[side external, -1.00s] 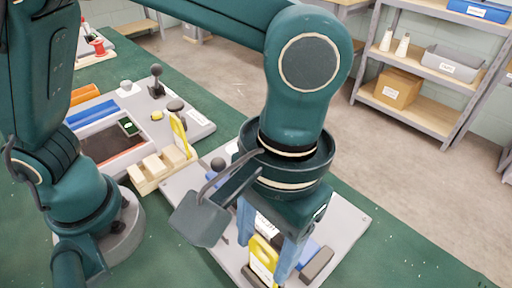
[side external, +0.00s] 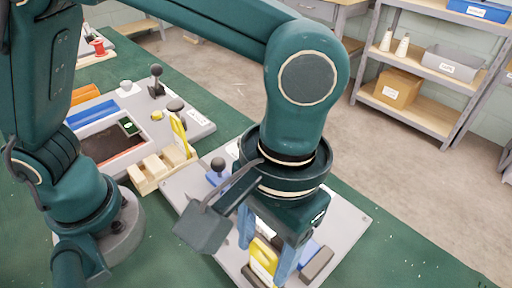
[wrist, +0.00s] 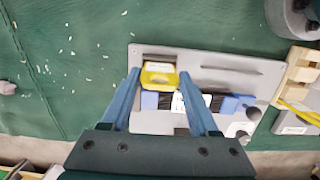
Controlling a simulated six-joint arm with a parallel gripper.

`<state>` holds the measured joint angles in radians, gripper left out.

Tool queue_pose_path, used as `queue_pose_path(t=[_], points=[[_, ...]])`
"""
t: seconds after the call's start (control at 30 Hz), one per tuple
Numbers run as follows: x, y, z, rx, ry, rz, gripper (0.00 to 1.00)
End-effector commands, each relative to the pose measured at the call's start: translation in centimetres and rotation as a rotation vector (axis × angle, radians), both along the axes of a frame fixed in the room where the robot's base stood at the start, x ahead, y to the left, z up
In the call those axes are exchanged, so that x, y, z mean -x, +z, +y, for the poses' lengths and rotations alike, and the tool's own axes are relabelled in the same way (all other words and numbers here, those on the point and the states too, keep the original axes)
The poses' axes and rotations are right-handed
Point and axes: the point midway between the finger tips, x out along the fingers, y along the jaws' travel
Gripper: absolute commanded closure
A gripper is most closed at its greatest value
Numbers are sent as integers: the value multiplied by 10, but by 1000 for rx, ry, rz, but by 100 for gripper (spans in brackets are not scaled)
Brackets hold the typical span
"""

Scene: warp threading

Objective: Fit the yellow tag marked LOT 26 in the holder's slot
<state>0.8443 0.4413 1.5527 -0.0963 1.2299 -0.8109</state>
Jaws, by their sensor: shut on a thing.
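A yellow tag (wrist: 158,78) with a white label is held between the two blue fingers of my gripper (wrist: 160,73); the label is too small to read. The tag also shows in the side external view (side external: 264,256), between the fingers of my gripper (side external: 265,250). The tag is over the end of a grey board (wrist: 218,62), in front of a grey block (wrist: 157,52) that looks like the holder. I cannot make out the slot, nor whether the tag is in it.
A blue part with dark bristle-like rows (wrist: 228,104) lies on the board beside my right finger. A wooden rack (side external: 160,168) with another yellow tag (side external: 178,135) stands beyond the board. Green tabletop (wrist: 60,90) is clear to the left in the wrist view.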

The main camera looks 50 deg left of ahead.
Motion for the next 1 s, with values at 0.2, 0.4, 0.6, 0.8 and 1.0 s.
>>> queue_pose_path(t=[0.2,0.4,0.6,0.8,1.0], points=[[0,0,0,0,0,0,100],[0,-3,0,0,0,0,100],[0,-6,0,0,0,0,100],[0,-6,0,0,0,0,100],[0,-6,0,0,0,0,4]])
